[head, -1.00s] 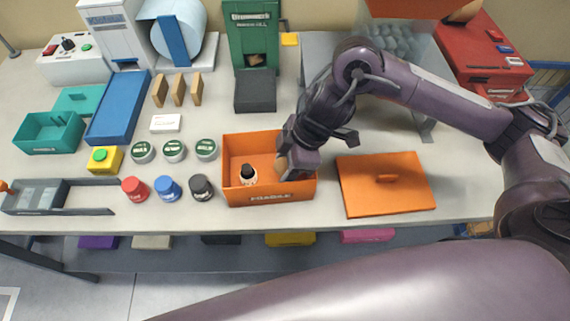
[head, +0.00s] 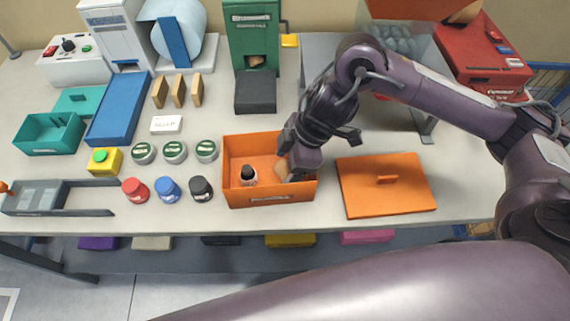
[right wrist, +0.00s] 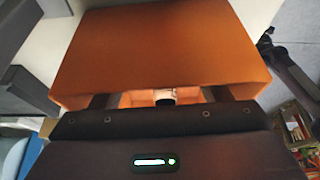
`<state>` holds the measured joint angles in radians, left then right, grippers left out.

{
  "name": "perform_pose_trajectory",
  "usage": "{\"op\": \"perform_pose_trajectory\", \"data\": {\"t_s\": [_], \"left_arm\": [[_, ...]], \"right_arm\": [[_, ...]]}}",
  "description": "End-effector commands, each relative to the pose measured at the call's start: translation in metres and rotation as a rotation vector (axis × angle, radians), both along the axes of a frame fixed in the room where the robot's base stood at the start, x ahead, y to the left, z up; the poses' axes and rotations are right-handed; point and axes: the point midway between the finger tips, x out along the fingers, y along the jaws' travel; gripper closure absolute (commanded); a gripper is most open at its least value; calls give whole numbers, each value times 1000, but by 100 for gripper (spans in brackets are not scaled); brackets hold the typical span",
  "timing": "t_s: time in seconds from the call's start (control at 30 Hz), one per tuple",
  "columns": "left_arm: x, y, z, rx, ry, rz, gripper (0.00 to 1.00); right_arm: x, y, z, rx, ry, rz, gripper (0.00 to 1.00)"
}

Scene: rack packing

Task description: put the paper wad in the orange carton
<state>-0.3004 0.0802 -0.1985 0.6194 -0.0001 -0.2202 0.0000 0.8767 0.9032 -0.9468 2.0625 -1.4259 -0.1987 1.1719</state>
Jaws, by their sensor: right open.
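The open orange carton (head: 232,196) stands near the table's front edge, with a small white bottle with a black cap (head: 248,176) inside. I cannot tell whether the wad rests on the carton floor. My left gripper is out of view.
An orange lid (head: 360,190) lies to the right of the carton. Red, blue and black jars (head: 168,189) stand to its left, with green-lidded tins behind. A green dispenser (head: 252,35) with a dark tray stands at the back. My right arm spans the right side.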

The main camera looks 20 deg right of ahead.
Motion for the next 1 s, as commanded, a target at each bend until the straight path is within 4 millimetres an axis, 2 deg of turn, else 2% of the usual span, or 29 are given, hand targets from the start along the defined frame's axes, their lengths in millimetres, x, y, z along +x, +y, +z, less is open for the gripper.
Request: {"op": "perform_pose_trajectory", "data": {"t_s": [0.3, 0.5, 0.7, 1.0], "left_arm": [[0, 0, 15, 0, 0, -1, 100], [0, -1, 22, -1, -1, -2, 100], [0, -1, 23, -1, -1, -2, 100], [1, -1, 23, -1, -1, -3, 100]], "right_arm": [[-3, -27, 66, -5, -8, -3, 30], [-7, -38, 94, -4, -3, -1, 30], [-9, -42, 103, -2, -1, -1, 30], [-9, -42, 102, -1, -1, 0, 30]]}}
